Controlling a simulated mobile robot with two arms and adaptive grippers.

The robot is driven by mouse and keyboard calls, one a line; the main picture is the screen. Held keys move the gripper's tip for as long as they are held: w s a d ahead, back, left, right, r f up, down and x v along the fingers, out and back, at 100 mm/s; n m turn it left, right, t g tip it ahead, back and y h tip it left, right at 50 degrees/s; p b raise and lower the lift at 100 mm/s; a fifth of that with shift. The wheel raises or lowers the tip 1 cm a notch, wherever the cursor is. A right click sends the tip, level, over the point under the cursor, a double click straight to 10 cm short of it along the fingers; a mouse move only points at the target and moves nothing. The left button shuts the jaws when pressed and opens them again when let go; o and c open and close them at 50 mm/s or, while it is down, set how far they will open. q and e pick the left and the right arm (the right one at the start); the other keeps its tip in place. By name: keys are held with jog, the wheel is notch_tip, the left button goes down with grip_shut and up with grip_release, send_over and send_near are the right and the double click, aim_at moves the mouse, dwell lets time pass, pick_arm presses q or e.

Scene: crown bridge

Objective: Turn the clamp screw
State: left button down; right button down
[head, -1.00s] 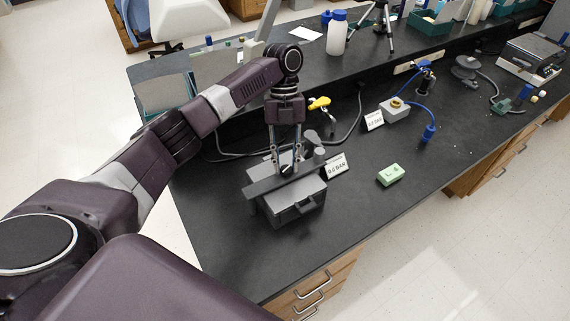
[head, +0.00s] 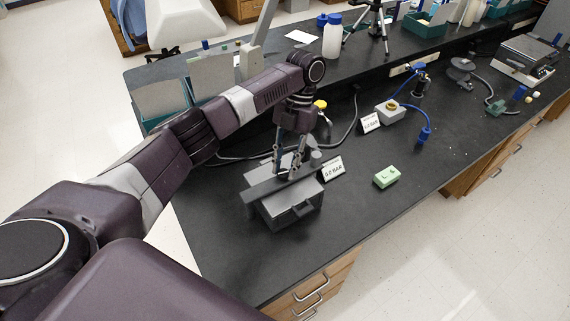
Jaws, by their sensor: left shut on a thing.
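A grey box (head: 290,208) with a front handle stands on the black bench. A flat grey bar (head: 262,189) lies across its top. My left gripper (head: 287,172) points down over the middle of the bar, its fingers shut on a small part there. That part sits where a clamp screw could be, but the fingers mostly hide it, so I cannot make out its shape. My right gripper is not in view.
A "0.0 BAR" sign (head: 333,170) stands right of the box, and a pale green block (head: 386,176) lies farther right. A yellow handle (head: 320,105) and a grey hose are behind. Another sign (head: 371,122) stands by a small grey unit (head: 388,113). The bench front right is clear.

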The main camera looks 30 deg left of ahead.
pick_arm(q)
jog(key=shift+r, duration=0.1)
jog(key=c, duration=1.6)
grip_release()
jog(key=v, duration=1.2)
